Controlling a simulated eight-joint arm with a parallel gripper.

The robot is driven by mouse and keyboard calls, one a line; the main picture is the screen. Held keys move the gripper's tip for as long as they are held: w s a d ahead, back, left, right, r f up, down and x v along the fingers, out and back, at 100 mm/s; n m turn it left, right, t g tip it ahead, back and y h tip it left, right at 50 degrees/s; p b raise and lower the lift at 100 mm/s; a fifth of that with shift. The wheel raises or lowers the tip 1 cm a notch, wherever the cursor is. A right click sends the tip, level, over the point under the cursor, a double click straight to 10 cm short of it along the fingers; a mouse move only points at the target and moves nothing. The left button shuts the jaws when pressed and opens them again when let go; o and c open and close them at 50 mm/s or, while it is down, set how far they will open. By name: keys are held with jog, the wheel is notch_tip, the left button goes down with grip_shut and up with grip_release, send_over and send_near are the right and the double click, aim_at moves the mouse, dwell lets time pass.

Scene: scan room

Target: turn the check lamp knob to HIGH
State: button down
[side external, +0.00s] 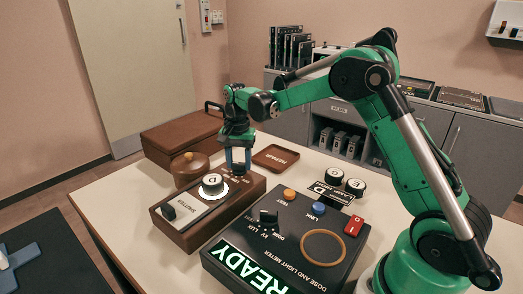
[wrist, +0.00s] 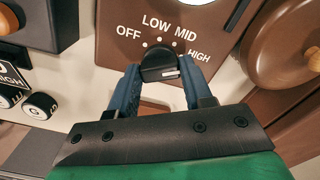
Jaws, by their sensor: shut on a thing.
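The check lamp knob (wrist: 158,62) is a black knob on a brown panel (wrist: 115,45), in the upper middle of the wrist view. The words OFF, LOW, MID and HIGH are printed in an arc around it, with HIGH at the right. My gripper (wrist: 160,75) is shut on the knob, one blue finger on each side. A small pale mark shows on the knob's near face, but I cannot tell which setting the knob points to. In the side external view my gripper (side external: 238,161) points down at the far end of the brown box (side external: 200,225), where its fingers mostly hide the knob.
A round brown lidded pot (side external: 190,170) stands close by at left. A black light meter (side external: 290,245) reading READY lies nearer. A small brown tray (side external: 276,158) lies behind.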

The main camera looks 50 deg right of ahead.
aim_at(239, 164)
jog(key=shift+c, duration=1.8)
grip_release()
jog(key=shift+r, duration=2.85)
jog(key=shift+s+a+r, duration=0.2)
jog(key=shift+a+r, duration=0.05)
jog(key=s+a+n+t, duration=0.2)
jog(key=s+n, duration=0.2)
jog(key=s+a+r+n+t, duration=0.1)
jog(key=s+a+n+t, duration=0.1)
jog(key=s, duration=0.3)
jog(key=s+a+r+n+t, duration=0.1)
jog(key=s+a+n+t, duration=0.1)
jog(key=s+a+n, duration=0.2)
jog(key=shift+s+a+n+t, duration=0.15)
jog(key=shift+s+n+t, duration=0.25)
jog(key=shift+s+n, duration=0.3)
jog(key=shift+s+a+f+n, duration=0.15)
jog(key=shift+s+f+n, duration=0.1)
jog(key=shift+n, duration=0.15)
